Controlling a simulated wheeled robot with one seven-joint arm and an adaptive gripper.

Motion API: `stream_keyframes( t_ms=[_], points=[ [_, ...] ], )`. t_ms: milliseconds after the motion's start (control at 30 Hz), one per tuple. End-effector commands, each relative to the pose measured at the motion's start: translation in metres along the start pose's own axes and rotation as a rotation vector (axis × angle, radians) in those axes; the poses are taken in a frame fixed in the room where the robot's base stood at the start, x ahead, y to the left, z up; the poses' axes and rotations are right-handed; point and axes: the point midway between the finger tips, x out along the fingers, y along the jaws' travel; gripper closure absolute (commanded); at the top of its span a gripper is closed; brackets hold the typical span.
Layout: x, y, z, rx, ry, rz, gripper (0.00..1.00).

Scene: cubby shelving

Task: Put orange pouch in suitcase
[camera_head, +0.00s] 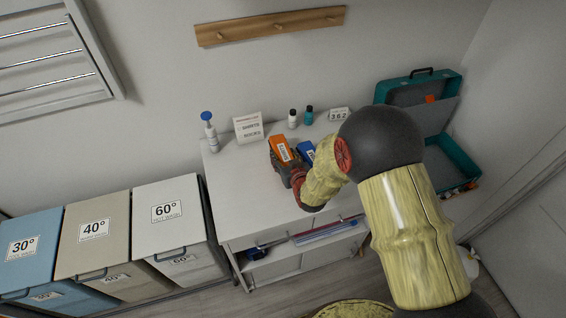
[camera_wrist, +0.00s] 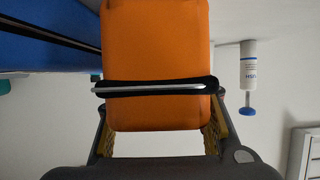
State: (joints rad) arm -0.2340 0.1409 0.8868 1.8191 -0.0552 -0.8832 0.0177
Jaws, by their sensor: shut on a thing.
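An orange pouch (camera_head: 282,148) with a white label is at my gripper (camera_head: 284,172), above the white cabinet top. In the wrist view the orange pouch (camera_wrist: 156,50) fills the middle, between the two fingers of my gripper (camera_wrist: 158,125). A black band with a silver bar crosses the pouch there. My gripper is shut on it. The open teal suitcase (camera_head: 462,163) stands at the right, its lid leaning up against the wall. My arm hides part of it and of the cabinet between.
A blue item (camera_head: 306,152) is just right of the orange pouch. On the white cabinet (camera_head: 228,176) stand a pump bottle (camera_head: 210,132), a sign (camera_head: 248,127), small bottles (camera_head: 292,118) and a number card (camera_head: 339,114). Laundry bins (camera_head: 172,215) stand to the left.

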Motion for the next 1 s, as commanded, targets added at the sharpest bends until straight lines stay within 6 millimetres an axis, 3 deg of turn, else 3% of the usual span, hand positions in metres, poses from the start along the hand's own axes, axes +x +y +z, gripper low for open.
stream_keyframes(
  t_ms=[133,333,733,767,1000],
  points=[
    [0.009,-0.001,0.005,0.0,0.0,0.0,0.87],
    [0.019,-0.001,0.032,0.0,-0.001,0.0,0.87],
    [0.021,-0.001,0.035,0.0,0.001,0.0,0.87],
    [0.02,-0.001,0.036,0.0,-0.001,0.0,0.54],
    [0.02,-0.001,0.035,0.0,-0.001,0.0,0.4]
  ],
)
